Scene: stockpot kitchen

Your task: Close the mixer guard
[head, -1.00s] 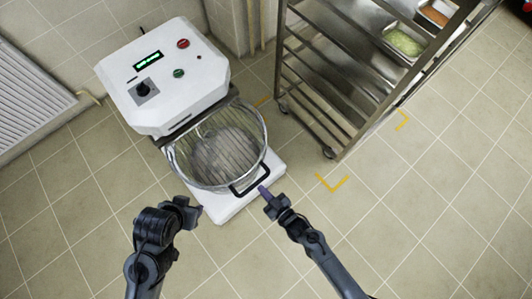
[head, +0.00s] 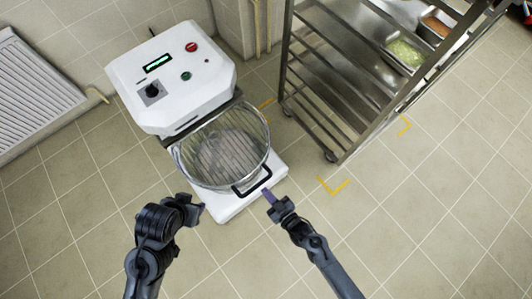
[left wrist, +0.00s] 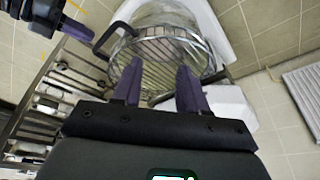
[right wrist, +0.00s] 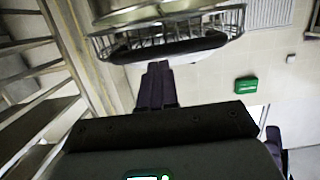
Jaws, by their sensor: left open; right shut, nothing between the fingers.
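The white mixer (head: 172,85) stands at the left of the head view, with a metal bowl under a round wire guard (head: 222,145). The guard's bars lie across the bowl opening, its black handle (head: 252,184) at the near side. I cannot tell whether it is fully down. My right gripper (head: 268,194) is shut and empty, just beside the handle with a small gap. My left gripper (head: 202,207) is open and empty by the near left corner of the mixer base. The left wrist view shows the guard (left wrist: 155,62) beyond my open left fingers (left wrist: 158,80).
A metal rack (head: 335,85) with food trays stands to the right of the mixer. A radiator (head: 35,90) is on the left wall. The tiled floor in front and at right is clear, with yellow corner marks (head: 333,187).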

